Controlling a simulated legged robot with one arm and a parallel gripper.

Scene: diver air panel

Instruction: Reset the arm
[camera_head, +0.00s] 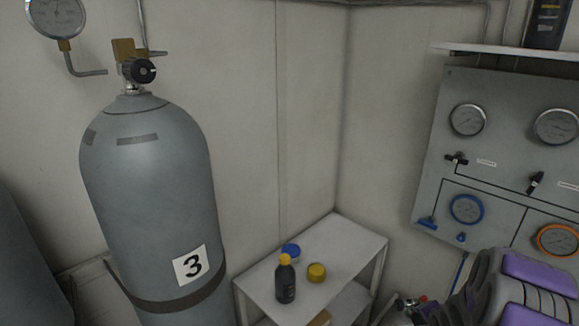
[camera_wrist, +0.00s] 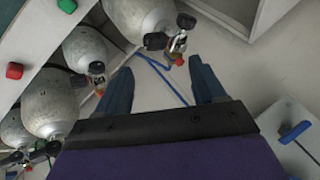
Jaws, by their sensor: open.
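My gripper (camera_wrist: 160,78) shows in the wrist view. Its two dark blue fingers stand wide apart with nothing held between them. Past the fingers are a pale floor and a blue hose (camera_wrist: 160,72). A small grey cylinder with a black-knobbed valve (camera_wrist: 172,40) lies beyond the fingertips, apart from them as far as I can tell. In the head view, purple and grey parts of my arm (camera_head: 515,285) fill the lower right corner, in front of the gauge panel (camera_head: 430,190).
A large grey cylinder marked 3 (camera_head: 150,190) stands at the left. A small white table (camera_head: 350,240) holds a dark bottle (camera_head: 285,282), a yellow-lidded jar (camera_head: 317,272) and a blue lid (camera_head: 291,251). Several grey cylinders (camera_wrist: 50,100) line the left in the wrist view.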

